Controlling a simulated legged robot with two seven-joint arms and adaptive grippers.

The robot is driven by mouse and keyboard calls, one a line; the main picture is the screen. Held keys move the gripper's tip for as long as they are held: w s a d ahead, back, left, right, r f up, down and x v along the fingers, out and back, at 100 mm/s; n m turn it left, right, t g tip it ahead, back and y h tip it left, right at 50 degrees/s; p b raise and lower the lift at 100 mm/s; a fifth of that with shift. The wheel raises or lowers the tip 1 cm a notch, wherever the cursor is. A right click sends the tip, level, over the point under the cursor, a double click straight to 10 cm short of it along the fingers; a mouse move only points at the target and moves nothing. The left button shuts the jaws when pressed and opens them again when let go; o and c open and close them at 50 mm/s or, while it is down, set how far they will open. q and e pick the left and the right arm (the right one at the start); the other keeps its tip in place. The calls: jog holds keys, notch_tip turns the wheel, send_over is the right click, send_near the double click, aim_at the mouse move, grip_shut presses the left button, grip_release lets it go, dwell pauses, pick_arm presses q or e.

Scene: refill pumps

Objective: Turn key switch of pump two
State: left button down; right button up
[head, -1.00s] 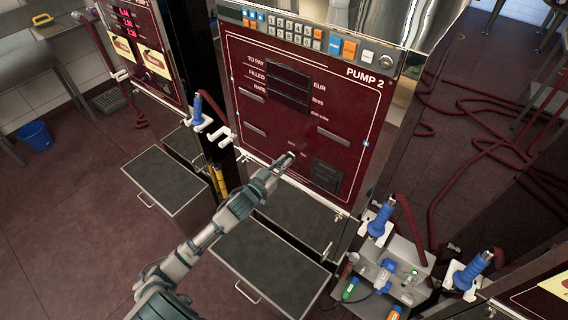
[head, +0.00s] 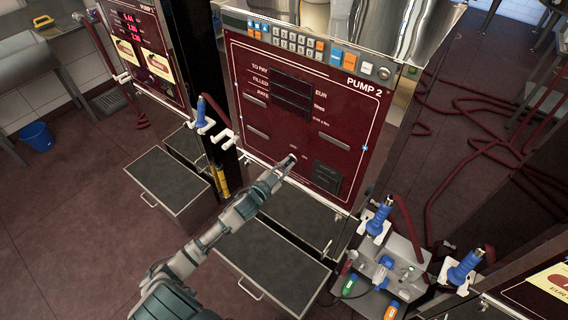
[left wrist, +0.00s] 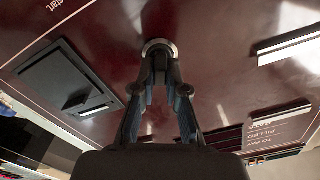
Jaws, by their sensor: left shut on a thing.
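Pump two (head: 318,128) is the dark red panel marked "PUMP 2" in the middle of the head view; its displays are dark. The key switch (left wrist: 159,45) shows in the left wrist view as a round metal ring on the panel, partly hidden behind my fingertips. My left gripper (head: 288,162) reaches the lower middle of the panel. In the left wrist view its fingertips (left wrist: 160,70) come together at the switch, shut on it. The key itself is hidden, so its angle cannot be told. My right gripper is not in view.
Pump one (head: 140,48) stands at the left with lit red digits. Blue nozzles (head: 376,217) hang on holders at the right of pump two. Open drawers (head: 270,262) stick out below the panel. A blue bucket (head: 37,136) stands on the floor.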

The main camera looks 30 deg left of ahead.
pick_arm(q)
jog(key=m+p, duration=0.2)
jog(key=m, duration=0.2)
jog(key=shift+f, duration=0.15)
jog(key=shift+f+m+p, duration=0.1)
jog(key=shift+m+p, duration=0.3)
jog(key=shift+m, duration=1)
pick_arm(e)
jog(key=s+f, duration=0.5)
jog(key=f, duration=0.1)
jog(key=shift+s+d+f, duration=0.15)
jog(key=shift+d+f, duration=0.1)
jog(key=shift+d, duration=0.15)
pick_arm(q)
jog(key=c, duration=1.2)
grip_release()
jog(key=shift+c, duration=0.2)
jog(key=shift+o, duration=0.2)
jog(key=shift+w+f, duration=0.1)
jog(key=shift+w, duration=0.15)
jog(key=shift+s+a, duration=0.1)
jog(key=shift+s, duration=0.05)
jog(key=s+a, duration=0.1)
jog(key=s, duration=1)
jog(key=shift+s, duration=0.35)
jog(key=shift+f, duration=0.1)
